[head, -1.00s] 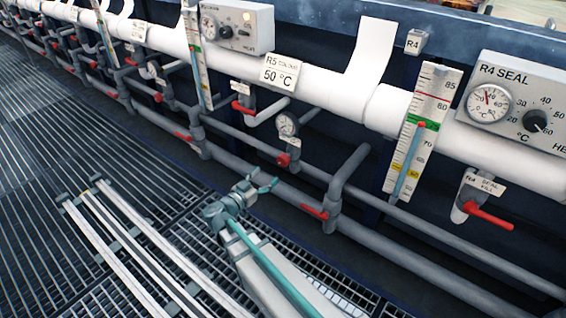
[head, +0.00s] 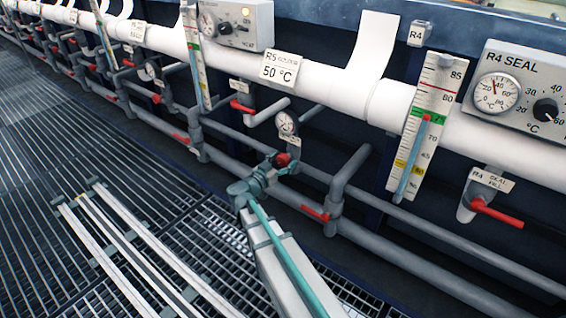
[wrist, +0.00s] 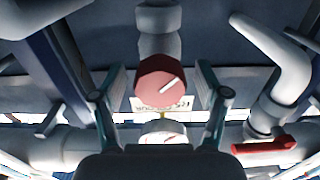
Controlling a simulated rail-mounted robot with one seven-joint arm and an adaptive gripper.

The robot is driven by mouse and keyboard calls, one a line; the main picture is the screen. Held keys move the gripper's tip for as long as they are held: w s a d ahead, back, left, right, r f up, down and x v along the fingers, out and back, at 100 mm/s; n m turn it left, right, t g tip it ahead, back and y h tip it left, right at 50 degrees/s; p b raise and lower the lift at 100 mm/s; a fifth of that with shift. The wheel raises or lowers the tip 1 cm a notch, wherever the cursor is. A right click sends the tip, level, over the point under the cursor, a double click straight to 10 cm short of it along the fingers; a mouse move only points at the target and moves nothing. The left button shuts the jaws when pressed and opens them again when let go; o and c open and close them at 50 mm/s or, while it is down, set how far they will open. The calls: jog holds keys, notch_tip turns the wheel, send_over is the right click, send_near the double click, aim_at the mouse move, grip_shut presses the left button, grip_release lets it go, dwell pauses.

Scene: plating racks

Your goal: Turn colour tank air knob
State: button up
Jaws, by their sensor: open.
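The air knob is a red round knob with a white pointer line, below a small gauge (head: 287,122) on the R5 colour tank. In the head view the knob (head: 282,159) is partly hidden by my gripper (head: 278,167), which is at it. In the wrist view the knob (wrist: 166,84) lies between the two fingertips of my gripper (wrist: 160,80). The fingers are open, with a visible gap on each side of the knob. The white line slants up to the right in that view. A partly hidden label (wrist: 180,104) sits behind the knob.
Red-handled valves stand close by: one on the lower pipe (head: 314,212) and one above left (head: 243,106). In the wrist view a red lever (wrist: 264,147) is right of the fingers. Grey pipes run alongside. White rails (head: 125,245) lie on the floor grating at left.

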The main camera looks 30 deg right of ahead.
jog(key=c, duration=1.2)
jog(key=shift+o, duration=0.2)
